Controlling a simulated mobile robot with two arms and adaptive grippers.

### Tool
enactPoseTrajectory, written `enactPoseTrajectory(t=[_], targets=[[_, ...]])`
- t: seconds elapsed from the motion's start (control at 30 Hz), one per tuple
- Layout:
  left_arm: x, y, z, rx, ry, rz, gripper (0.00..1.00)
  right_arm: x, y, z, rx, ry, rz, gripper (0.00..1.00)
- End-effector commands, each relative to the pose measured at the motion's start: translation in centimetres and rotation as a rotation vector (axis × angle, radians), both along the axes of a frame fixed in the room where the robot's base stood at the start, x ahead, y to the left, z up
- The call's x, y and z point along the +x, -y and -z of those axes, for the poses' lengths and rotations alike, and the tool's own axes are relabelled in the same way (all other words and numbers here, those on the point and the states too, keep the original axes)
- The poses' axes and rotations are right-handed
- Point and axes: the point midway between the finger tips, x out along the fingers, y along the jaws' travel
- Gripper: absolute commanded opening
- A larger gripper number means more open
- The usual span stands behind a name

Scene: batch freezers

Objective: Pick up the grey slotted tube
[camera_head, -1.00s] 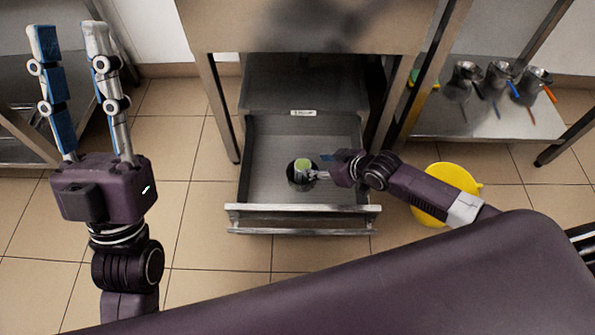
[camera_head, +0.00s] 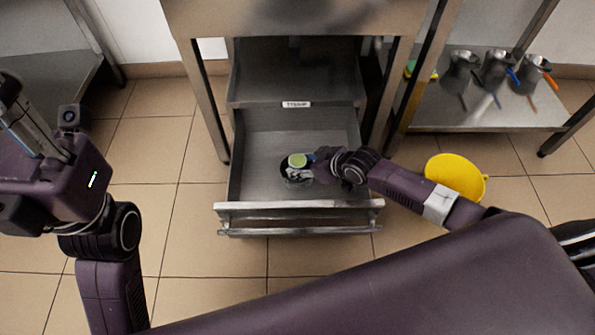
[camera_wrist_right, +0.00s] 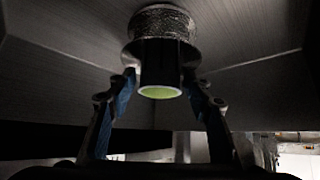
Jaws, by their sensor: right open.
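The grey slotted tube (camera_head: 298,161) stands in the open drawer, with a pale green ring at its top end. In the right wrist view the tube (camera_wrist_right: 160,62) shows a dark narrow end with a green rim, a wide flange and a mesh-like grey part. My right gripper (camera_head: 306,168) is in the drawer at the tube's right side. In the right wrist view its open fingers (camera_wrist_right: 161,84) lie on both sides of the tube; contact is unclear. My left gripper (camera_head: 28,125) is at the left edge, away from the drawer, with its fingers partly cut off.
The metal drawer (camera_head: 250,150) is pulled out under a steel table (camera_head: 300,15), its front rail (camera_head: 290,207) nearest me. A yellow bowl (camera_head: 458,177) is on the tiled floor to the right. Several metal jugs (camera_head: 497,70) stand on a low shelf (camera_head: 500,125) at the right.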

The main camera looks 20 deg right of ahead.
Motion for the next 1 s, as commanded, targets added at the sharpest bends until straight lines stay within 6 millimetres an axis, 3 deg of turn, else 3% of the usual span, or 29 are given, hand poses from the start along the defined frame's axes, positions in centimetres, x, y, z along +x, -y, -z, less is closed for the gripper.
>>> enactPoseTrajectory(t=[0.2,0.57,0.9,1.0], targets=[[-0.7,0.1,-0.5,0.003,0.058,-0.003,0.32,1.4,-0.8,1.9,0.001,0.000,0.001,0.47],[-0.8,0.2,-1.0,0.005,0.066,-0.003,0.32,1.7,-1.0,2.0,0.000,0.000,0.000,0.45],[-0.8,0.2,-1.0,0.005,0.066,-0.003,0.32,1.7,-1.0,2.0,0.000,-0.001,0.000,0.08],[-0.8,0.2,-1.0,0.005,0.066,-0.003,0.32,1.7,-1.0,1.9,0.000,0.001,0.000,0.06]])
